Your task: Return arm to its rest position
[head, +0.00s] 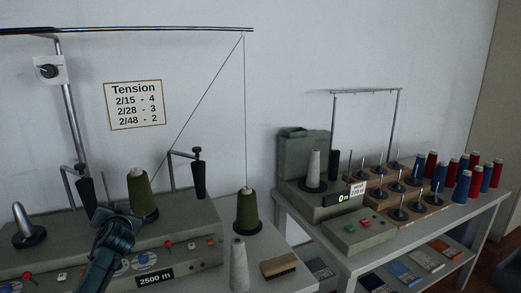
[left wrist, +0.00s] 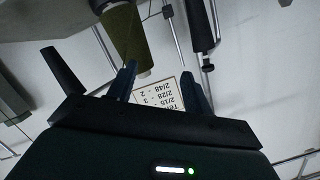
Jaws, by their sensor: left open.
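My left arm comes in from the bottom left of the head view. Its gripper (head: 118,217) is in front of the grey winding machine (head: 190,238), to the lower left of an olive yarn cone (head: 140,193). The left wrist view shows the two fingers (left wrist: 160,88) apart with nothing held between them. The olive cone (left wrist: 124,32) shows beyond the fingers there, and the Tension card (left wrist: 160,94) on the wall shows through the gap. My right gripper is in neither view.
A second olive cone (head: 247,211), a grey cone (head: 239,265) and a brush (head: 280,265) are right of the arm. Black tension posts (head: 198,175) and a thread rail (head: 150,30) rise above the machine. A right-hand table holds a winder (head: 305,160) and several red and blue spools (head: 463,184).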

